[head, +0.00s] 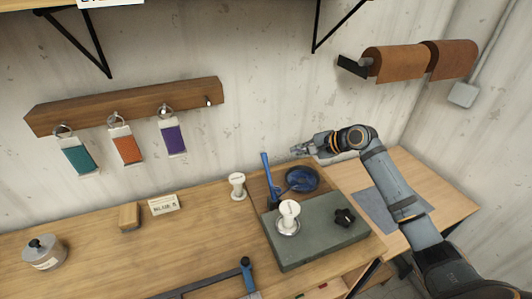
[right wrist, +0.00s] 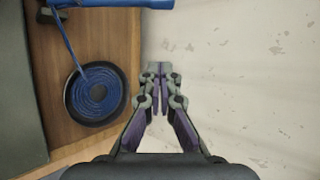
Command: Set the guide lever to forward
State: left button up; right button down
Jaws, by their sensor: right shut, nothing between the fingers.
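A blue lever (head: 266,172) stands up at the back of the wooden bench, beside a round coil of blue strap (head: 302,179). It looks close to upright; I cannot tell which setting it marks. In the right wrist view, a blue bar (right wrist: 110,3) that looks like this lever is cut by the top edge, above the coil (right wrist: 97,93). My right gripper (head: 297,150) is shut and empty, near the wall, above and to the right of the lever and apart from it. Its closed fingers (right wrist: 160,72) point at bare wall. My left gripper is not in view.
A grey-green block (head: 330,245) carries a white-handled stamp (head: 289,213) and a black knob (head: 344,217). Another white-handled tool (head: 237,186) stands left of the lever. A blue-handled bar (head: 247,275) lies in front. Leather rolls (head: 400,63) hang on the wall above.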

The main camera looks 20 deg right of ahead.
jog(key=w+a+f+p, duration=0.3)
jog(key=w+a+p, duration=0.1)
jog(key=a, duration=0.3)
jog(key=shift+a+f+p, duration=0.2)
jog(key=shift+f+p, duration=0.1)
jog(key=shift+p, duration=0.35)
jog(key=shift+w+f, duration=0.1)
jog(key=shift+w, duration=0.1)
